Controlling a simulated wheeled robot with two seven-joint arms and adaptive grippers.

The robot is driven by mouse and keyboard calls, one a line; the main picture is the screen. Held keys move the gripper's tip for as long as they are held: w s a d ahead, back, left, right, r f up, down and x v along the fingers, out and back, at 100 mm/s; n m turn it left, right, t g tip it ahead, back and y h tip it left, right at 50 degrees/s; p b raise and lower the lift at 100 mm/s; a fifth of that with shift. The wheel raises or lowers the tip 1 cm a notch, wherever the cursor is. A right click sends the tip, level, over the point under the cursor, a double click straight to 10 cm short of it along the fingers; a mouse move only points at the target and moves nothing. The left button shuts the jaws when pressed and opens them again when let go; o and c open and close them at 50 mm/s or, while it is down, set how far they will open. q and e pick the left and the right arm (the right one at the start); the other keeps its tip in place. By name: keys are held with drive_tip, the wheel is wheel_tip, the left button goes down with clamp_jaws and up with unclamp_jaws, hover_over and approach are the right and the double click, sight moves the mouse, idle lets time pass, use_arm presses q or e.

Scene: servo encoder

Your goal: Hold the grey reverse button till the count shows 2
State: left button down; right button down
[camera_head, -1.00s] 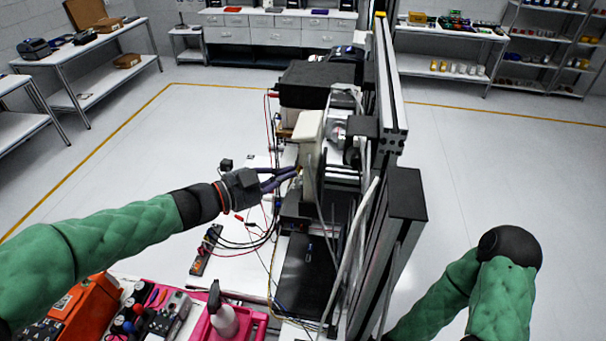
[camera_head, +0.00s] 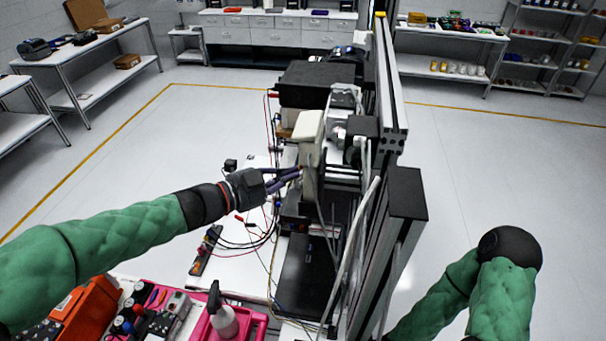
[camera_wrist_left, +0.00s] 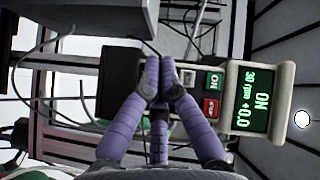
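The cream control pendant (camera_head: 309,126) stands upright at the bench frame in the head view. In the left wrist view the pendant (camera_wrist_left: 281,101) lies sideways. Its lit screen (camera_wrist_left: 254,101) shows green text, including what looks like 0.0 with a sign. A green button (camera_wrist_left: 214,81), a red button (camera_wrist_left: 210,108) and a grey button (camera_wrist_left: 187,78) sit beside the screen. My left gripper (camera_wrist_left: 160,64) has its purple fingertips together, empty, in front of the button face, left of the grey button. The fingers hide part of that face; I cannot tell whether they touch. It also shows in the head view (camera_head: 297,176).
A tall metal profile frame (camera_head: 391,90) stands right of the pendant. Loose red and black cables (camera_head: 262,232) lie on the white bench. A pink tray (camera_head: 253,325) with a spray bottle (camera_head: 224,322) is at the front. Open floor lies left of the bench.

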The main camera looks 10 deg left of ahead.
use_arm(q)
drive_tip(key=shift+d, duration=0.35)
idle(1.6)
drive_tip(key=shift+a, duration=0.1)
idle(2.7)
drive_tip(key=shift+a, duration=0.75)
drive_tip(key=a+p, duration=0.1)
drive_tip(key=a, duration=0.4)
drive_tip(key=shift+w, duration=0.1)
idle(0.6)
